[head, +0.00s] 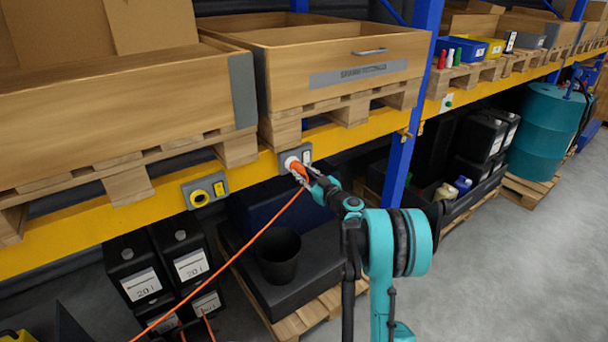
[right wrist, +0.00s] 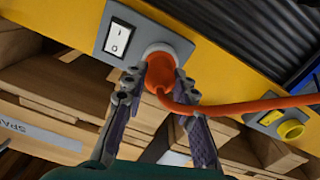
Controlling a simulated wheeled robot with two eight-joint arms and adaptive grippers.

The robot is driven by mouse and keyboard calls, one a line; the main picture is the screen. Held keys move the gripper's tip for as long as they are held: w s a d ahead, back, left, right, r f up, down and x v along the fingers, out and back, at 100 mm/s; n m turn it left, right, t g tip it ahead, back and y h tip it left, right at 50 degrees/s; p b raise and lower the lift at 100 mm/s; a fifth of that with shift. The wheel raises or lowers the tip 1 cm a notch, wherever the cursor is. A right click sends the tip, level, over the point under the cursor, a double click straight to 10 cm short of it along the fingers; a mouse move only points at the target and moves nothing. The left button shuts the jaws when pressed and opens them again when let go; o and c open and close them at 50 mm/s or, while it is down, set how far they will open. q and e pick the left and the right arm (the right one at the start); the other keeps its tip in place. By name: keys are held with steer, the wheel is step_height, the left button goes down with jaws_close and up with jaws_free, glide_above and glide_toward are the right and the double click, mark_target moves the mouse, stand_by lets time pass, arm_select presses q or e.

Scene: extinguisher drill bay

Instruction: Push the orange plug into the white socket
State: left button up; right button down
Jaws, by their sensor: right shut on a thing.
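The orange plug (head: 298,167) is at the white socket (head: 290,161) on the yellow beam, held by my right gripper (head: 307,176). In the right wrist view the plug (right wrist: 160,72) sits against the white socket ring (right wrist: 178,46), lined up with it; how deep it goes in cannot be told. The two fingers of my right gripper (right wrist: 158,92) are on either side of the plug. The orange cable (head: 235,257) runs from the plug down to the lower left. My left gripper is in neither view.
A white rocker switch (right wrist: 118,38) is beside the socket on the grey plate. A yellow socket (head: 199,198) is on the beam to the left. Wooden crates (head: 330,60) on pallets stand above, a black bucket (head: 279,255) below. The blue upright (head: 400,150) is right of the socket.

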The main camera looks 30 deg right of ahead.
steer(key=shift+w, duration=0.2)
stand_by(0.6)
steer(key=c, duration=1.4)
jaws_free()
steer(key=shift+o, duration=1.4)
steer(key=shift+w, duration=0.1)
steer(key=s+b, duration=0.1)
steer(key=s, duration=0.8)
steer(key=shift+d+b, duration=0.35)
